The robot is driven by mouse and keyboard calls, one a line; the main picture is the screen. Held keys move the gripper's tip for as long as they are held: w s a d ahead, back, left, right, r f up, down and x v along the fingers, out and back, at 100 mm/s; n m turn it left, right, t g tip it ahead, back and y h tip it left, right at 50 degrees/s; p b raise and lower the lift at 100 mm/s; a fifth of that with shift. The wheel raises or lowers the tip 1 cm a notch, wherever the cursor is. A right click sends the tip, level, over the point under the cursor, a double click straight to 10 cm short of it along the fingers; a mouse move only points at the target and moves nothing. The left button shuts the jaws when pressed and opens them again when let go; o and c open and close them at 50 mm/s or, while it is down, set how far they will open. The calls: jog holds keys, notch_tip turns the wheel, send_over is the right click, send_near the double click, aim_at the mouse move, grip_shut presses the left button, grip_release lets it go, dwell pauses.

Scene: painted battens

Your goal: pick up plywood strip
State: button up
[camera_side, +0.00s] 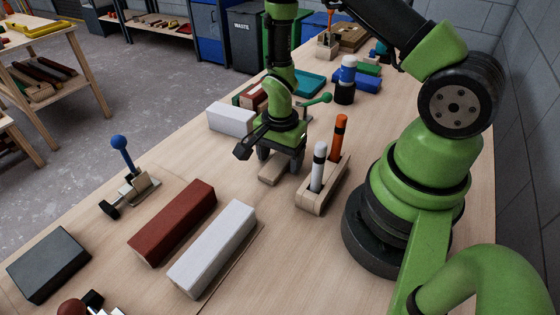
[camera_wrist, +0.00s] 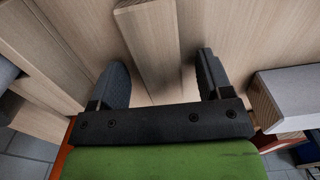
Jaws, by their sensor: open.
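The plywood strip (camera_side: 272,172) is a short, pale, bare-wood piece lying on the bench under my gripper (camera_side: 281,160) in the side view. Part of it is hidden by the gripper. In the wrist view the strip (camera_wrist: 150,40) runs lengthwise between the two dark fingers of my gripper (camera_wrist: 161,60). The fingers stand apart, with a gap on each side of the strip. Its near end is hidden behind the gripper body.
A wooden holder (camera_side: 310,204) with a white and an orange marker stands close right of the gripper. A white block (camera_side: 231,119) lies to the left. Red (camera_side: 174,222) and white (camera_side: 213,248) battens and a blue-handled clamp (camera_side: 124,154) lie nearer the camera.

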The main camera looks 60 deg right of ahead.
jog(key=c, duration=1)
jog(key=shift+r, duration=0.1)
